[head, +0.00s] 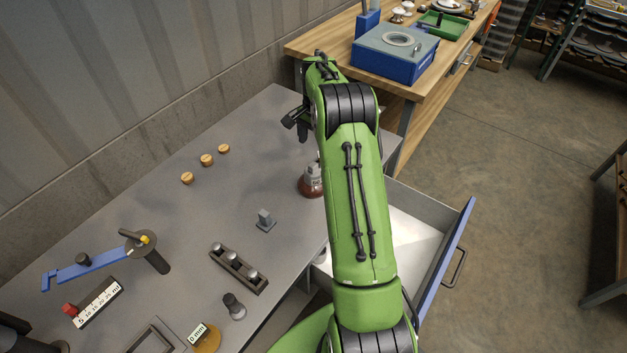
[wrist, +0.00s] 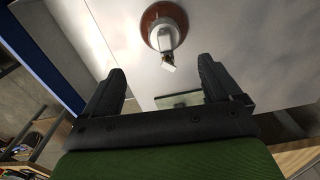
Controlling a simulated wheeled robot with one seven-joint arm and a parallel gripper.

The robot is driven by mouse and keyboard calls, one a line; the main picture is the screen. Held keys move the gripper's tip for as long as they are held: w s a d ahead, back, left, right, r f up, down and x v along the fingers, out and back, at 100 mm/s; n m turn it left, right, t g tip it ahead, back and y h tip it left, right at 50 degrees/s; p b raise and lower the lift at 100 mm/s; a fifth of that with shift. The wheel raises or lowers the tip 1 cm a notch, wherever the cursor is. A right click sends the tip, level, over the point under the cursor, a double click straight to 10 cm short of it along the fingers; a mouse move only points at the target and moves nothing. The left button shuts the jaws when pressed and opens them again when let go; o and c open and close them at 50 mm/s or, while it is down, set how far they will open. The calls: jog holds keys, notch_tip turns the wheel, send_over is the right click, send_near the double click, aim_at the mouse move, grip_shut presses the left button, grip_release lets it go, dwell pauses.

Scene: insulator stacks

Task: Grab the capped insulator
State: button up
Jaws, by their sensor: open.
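The capped insulator (head: 313,187) stands on the grey table near its right edge. It has a brown, rounded body and a grey metal cap, and my arm partly hides its right side in the head view. In the wrist view the insulator (wrist: 152,18) lies beyond the fingertips, near the top edge, with its brown disc around the pale cap. My gripper (head: 297,124) is above the table, farther back than the insulator. In the wrist view my gripper (wrist: 157,80) is open, with nothing between its fingers, and apart from the insulator.
An open drawer (head: 461,240) with a blue front juts out right of the table. A small grey block (head: 265,220) stands left of the insulator, and a dark rack (head: 238,268) is nearer. Several wooden discs (head: 207,160) lie toward the wall. A workbench (head: 330,45) stands behind.

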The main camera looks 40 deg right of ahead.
aim_at(314, 163)
notch_tip(314, 163, down, 6)
jog(key=shift+w+r, duration=0.1)
jog(key=f, duration=0.5)
jog(key=shift+w+a+f+b, duration=0.2)
jog(key=shift+w+f+b, duration=0.15)
jog(key=shift+f+b, duration=0.05)
grip_shut()
jog(key=shift+r, duration=0.15)
